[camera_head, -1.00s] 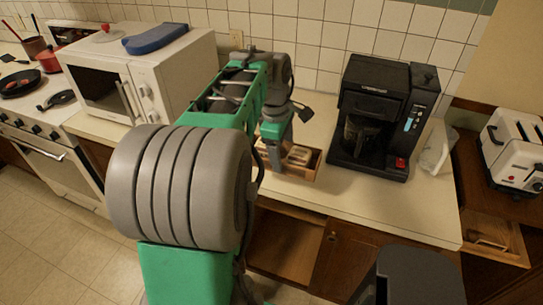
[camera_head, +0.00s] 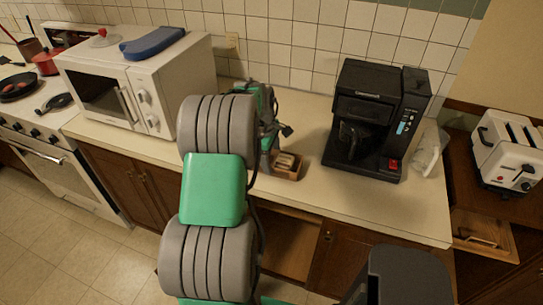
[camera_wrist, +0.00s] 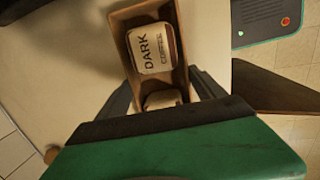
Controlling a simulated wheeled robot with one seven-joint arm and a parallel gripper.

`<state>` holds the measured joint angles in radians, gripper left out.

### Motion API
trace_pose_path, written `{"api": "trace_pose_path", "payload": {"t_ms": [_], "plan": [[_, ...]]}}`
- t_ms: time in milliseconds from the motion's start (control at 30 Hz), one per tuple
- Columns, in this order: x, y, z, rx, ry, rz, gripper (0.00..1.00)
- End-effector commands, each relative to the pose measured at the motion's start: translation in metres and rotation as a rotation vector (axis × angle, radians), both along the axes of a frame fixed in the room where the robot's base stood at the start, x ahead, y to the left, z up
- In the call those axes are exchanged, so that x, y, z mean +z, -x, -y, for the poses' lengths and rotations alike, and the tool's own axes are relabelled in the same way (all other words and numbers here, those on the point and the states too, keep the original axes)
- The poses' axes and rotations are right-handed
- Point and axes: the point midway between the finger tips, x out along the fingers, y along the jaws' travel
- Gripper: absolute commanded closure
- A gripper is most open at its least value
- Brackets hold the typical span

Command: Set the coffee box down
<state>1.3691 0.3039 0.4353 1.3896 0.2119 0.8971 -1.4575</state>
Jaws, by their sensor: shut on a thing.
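The coffee box (camera_head: 290,176) is a small open brown box with pale packs in it. In the head view it is at the counter's front part, left of the coffee maker. In the wrist view the box (camera_wrist: 124,55) lies between my fingers, and a pack reads "DARK COFFEE". My gripper (camera_wrist: 165,92) is shut on the box, one finger on each side. In the head view my arm hides most of my gripper and the box's left part. I cannot tell whether the box touches the counter or hangs just above it.
A black coffee maker (camera_head: 372,120) stands right of the box. A white microwave (camera_head: 140,85) stands on the left, and a clear container (camera_head: 428,152) at the right end. The counter (camera_head: 345,195) is clear in front of the coffee maker. A toaster (camera_head: 507,150) is at far right.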

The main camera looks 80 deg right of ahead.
Motion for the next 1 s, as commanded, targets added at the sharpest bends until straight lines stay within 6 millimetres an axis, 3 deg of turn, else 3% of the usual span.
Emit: {"api": "trace_pose_path", "payload": {"t_ms": [100,133,367,600,733,1000], "plan": [[-0.002,0.0,0.0,0.0,0.0,0.0,0.61],[-0.002,0.0,0.0,0.0,-0.001,0.0,0.2],[-0.001,0.0,0.0,0.0,-0.001,0.0,0.01],[0.0,0.0,0.0,0.0,0.0,0.0,0.0],[0.01,-0.001,0.0,0.0,0.003,0.001,0.0],[0.074,-0.009,-0.009,0.001,0.005,0.001,0.0]]}}
